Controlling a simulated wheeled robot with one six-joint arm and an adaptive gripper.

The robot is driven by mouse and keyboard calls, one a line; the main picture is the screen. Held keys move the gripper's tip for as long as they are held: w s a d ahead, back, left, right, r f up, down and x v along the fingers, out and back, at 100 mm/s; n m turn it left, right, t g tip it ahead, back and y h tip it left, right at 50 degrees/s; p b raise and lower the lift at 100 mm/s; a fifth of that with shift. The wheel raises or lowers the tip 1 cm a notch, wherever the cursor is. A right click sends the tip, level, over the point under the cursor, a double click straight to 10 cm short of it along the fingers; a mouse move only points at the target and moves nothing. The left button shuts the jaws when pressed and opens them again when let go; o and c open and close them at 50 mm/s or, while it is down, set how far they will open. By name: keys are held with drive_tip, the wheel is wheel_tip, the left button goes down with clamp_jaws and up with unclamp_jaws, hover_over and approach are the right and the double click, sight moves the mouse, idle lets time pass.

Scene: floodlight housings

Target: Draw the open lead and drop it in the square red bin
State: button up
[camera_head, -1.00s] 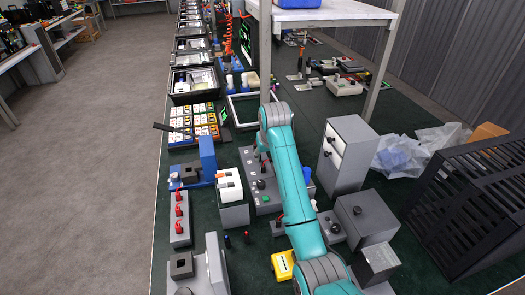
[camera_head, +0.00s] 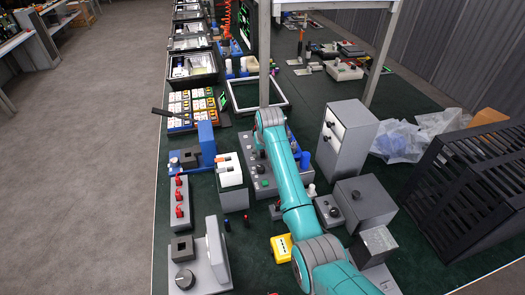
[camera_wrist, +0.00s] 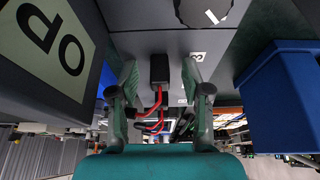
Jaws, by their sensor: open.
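In the wrist view my gripper (camera_wrist: 159,78) is open, its two green fingers apart. A black block (camera_wrist: 159,68) shows between the fingertips, against a grey panel (camera_wrist: 145,44). Red leads (camera_wrist: 155,104) run from near the block toward my palm; I cannot tell which is the open one. Nothing is visibly clamped. In the head view my arm hides the gripper and the leads. I cannot make out a square red bin in either view.
In the wrist view a dark box with large letters (camera_wrist: 48,35) stands close on the left and a blue box (camera_wrist: 282,100) on the right. In the head view a grey cabinet (camera_head: 342,145), a yellow box (camera_head: 281,248) and a black slatted crate (camera_head: 470,190) crowd the bench.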

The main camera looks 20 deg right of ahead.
clamp_jaws()
drive_tip(key=shift+r, duration=0.15)
drive_tip(key=shift+r, duration=0.35)
drive_tip(key=shift+r, duration=1.75)
